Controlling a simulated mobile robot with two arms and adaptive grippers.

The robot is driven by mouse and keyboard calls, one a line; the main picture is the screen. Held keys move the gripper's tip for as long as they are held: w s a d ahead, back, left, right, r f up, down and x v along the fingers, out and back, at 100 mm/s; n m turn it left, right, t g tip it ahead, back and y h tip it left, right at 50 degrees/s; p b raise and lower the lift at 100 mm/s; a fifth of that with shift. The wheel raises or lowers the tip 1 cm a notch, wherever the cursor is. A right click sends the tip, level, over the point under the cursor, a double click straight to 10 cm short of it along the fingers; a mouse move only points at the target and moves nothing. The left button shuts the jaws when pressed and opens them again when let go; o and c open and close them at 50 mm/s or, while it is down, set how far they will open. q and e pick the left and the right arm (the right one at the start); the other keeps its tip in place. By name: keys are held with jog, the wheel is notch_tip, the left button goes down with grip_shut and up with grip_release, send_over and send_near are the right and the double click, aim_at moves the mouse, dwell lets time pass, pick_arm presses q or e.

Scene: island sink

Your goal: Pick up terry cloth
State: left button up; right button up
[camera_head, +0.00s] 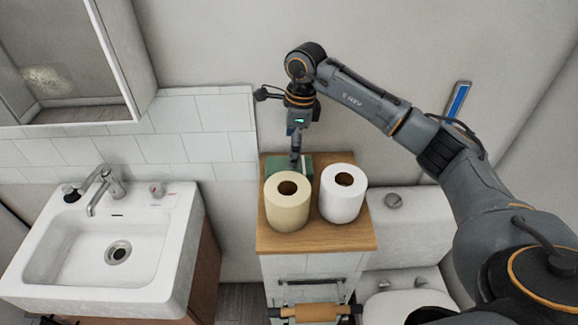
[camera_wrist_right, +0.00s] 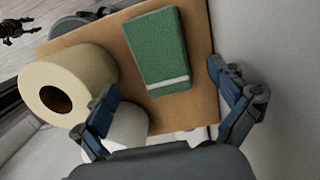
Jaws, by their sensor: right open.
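The terry cloth (camera_wrist_right: 157,48) is a folded green block with a pale stripe near one end. It lies on the wooden cabinet top, behind the toilet rolls; in the head view the cloth (camera_head: 305,164) is partly hidden by the rolls and my gripper. My right gripper (camera_head: 295,163) points down over the cloth from above. In the wrist view the right gripper (camera_wrist_right: 170,105) has its two fingers wide apart, with the striped end of the cloth between and beyond them, and nothing held.
A cream toilet roll (camera_head: 287,212) and a white toilet roll (camera_head: 342,204) stand on the wooden top (camera_head: 318,239), close in front of the cloth. The wall is right behind. A sink (camera_head: 62,250) is at left and a toilet (camera_head: 408,225) at right.

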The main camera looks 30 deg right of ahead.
jog(key=shift+a+f+p, duration=0.1)
jog(key=shift+f+p, duration=0.25)
jog(key=shift+f, duration=0.05)
notch_tip(320, 180, down, 4)
jog(key=shift+w+r+p, duration=0.1)
jog(key=shift+r+p, duration=0.1)
jog(key=shift+p, duration=0.65)
jog(key=shift+a+f, duration=0.1)
jog(key=shift+f, duration=0.25)
jog(key=shift+c, duration=0.4)
jog(key=c, duration=1.2)
jog(key=shift+o, duration=0.2)
notch_tip(320, 180, up, 9)
jog(key=b, duration=0.3)
jog(key=shift+w, duration=0.1)
jog(key=shift+r, duration=0.55)
